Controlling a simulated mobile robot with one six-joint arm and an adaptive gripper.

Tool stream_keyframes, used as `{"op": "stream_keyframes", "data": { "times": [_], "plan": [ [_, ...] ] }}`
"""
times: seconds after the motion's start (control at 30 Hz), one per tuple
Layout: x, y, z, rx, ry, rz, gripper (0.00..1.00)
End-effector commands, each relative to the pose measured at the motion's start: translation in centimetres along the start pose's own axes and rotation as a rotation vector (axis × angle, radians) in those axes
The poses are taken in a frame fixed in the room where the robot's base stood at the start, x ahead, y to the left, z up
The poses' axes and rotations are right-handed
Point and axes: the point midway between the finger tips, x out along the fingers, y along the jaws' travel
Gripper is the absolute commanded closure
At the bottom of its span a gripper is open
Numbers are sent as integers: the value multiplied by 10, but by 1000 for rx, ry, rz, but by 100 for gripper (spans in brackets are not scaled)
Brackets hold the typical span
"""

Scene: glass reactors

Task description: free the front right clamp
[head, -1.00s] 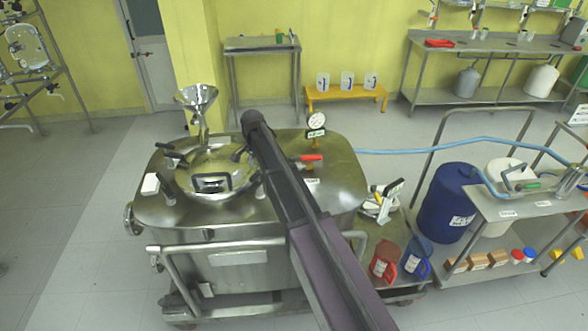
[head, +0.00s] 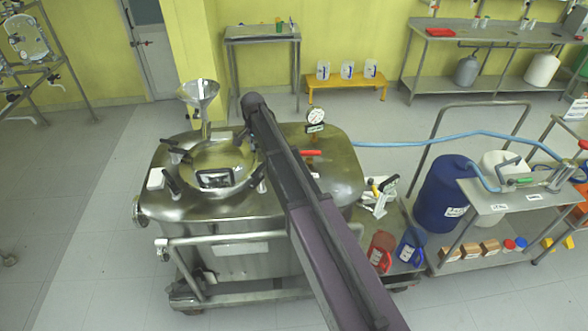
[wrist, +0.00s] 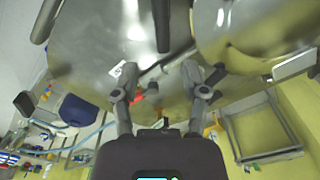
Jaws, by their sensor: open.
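The steel vessel (head: 345,178) stands in front of me in the head view, with a round lid (head: 225,160) on its top. Black-handled clamps sit around the lid rim; the front right one (head: 262,184) shows beside my arm, partly hidden by it. In the wrist view, the lid (wrist: 250,35) fills the upper right, and a black handle (wrist: 162,22) points up at top centre; I cannot tell which clamp it belongs to. My gripper (wrist: 162,74) is open over the vessel top, its fingers apart with nothing held. In the head view my arm hides the gripper.
A steel funnel (head: 199,95) stands behind the lid, and a pressure gauge (head: 316,117) and red-handled valve (head: 310,152) sit right of my arm. A front rail (head: 215,240) runs along the vessel. A blue barrel (head: 442,195) and steel cart (head: 500,203) stand to the right.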

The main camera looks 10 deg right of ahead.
Motion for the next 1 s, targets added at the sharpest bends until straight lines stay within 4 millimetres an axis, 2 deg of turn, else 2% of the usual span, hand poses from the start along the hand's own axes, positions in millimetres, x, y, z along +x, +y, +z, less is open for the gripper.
{"op": "stream_keyframes", "data": {
  "times": [1.0],
  "plan": [
    [22,32,-8,-674,181,-1,43]
  ]
}}
